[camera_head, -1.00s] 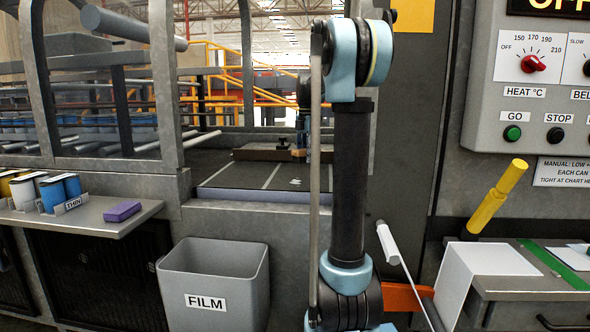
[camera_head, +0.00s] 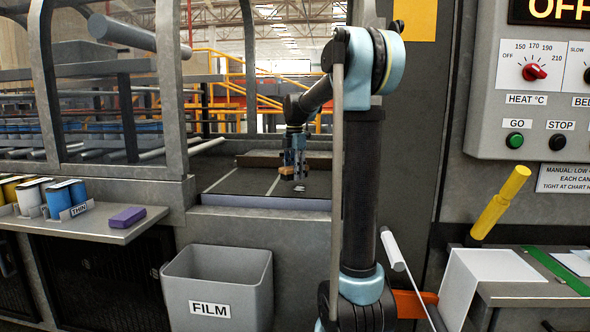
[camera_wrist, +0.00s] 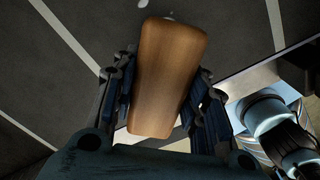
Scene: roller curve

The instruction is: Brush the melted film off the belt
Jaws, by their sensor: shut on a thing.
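The belt (camera_head: 235,182) is dark with pale lines across it, behind the opening in the machine. Small pale scraps, apparently the melted film (camera_head: 299,188), lie on it. My gripper (camera_head: 293,170) is over the belt, just above these scraps. In the wrist view my gripper (camera_wrist: 162,95) is shut on a wooden block, which looks like the brush's back (camera_wrist: 168,75). Its underside is hidden, so I cannot tell whether it touches the belt. Pale specks (camera_wrist: 168,16) show just beyond the block's far end.
A grey bin marked FILM (camera_head: 218,285) stands below the opening. A purple block (camera_head: 127,217) and several cans (camera_head: 67,196) are on the left shelf. The control panel (camera_head: 545,100) reads OFF. A yellow handle (camera_head: 500,203) stands at right. The machine frame borders the opening.

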